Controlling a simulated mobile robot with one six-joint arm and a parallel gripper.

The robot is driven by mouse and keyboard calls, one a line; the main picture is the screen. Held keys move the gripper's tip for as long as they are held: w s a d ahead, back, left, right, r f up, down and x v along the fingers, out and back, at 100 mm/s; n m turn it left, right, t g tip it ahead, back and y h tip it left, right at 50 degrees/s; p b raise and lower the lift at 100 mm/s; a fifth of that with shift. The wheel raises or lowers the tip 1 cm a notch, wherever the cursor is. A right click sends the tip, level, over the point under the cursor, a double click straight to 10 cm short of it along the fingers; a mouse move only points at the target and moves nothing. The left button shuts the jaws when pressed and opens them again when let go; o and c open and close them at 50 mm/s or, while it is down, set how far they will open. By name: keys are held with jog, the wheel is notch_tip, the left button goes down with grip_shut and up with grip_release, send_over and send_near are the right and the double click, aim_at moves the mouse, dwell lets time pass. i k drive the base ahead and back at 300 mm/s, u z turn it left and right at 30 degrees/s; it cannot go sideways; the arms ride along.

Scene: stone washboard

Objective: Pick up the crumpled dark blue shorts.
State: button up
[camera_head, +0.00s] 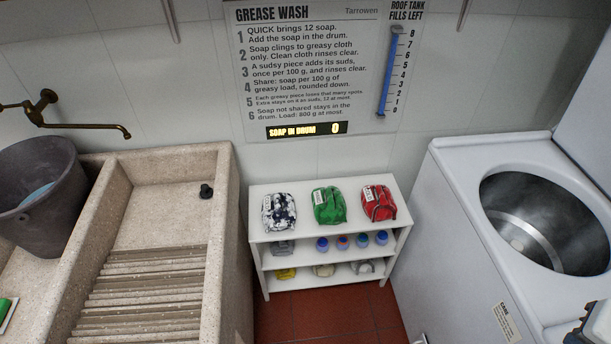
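I cannot make out any crumpled dark blue shorts in this view. The closest in colour is a folded white and dark navy patterned cloth bundle (280,211) with a tag, on the top of the white shelf (318,238). A light blue patch (37,195) shows inside the dark grey bucket (38,225) at the left; I cannot tell what it is. A dark and white part at the lower right edge, beside the washer, looks like my gripper (588,328). It is cut off by the frame, and its fingers cannot be read.
Green (329,206) and red (379,204) bundles share the shelf top. Small blue containers (342,243) and other items sit below. A stone washboard basin (165,215) with a brass tap (85,126) stands left, an open-drum washer (455,235) right. Red floor (335,318) is clear.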

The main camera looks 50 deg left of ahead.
aim_at(277, 213)
jog(key=u, duration=2.8)
jog(key=k, duration=0.7)
jog(key=z, duration=0.6)
jog(key=i, duration=1.5)
jog(key=z, duration=0.05)
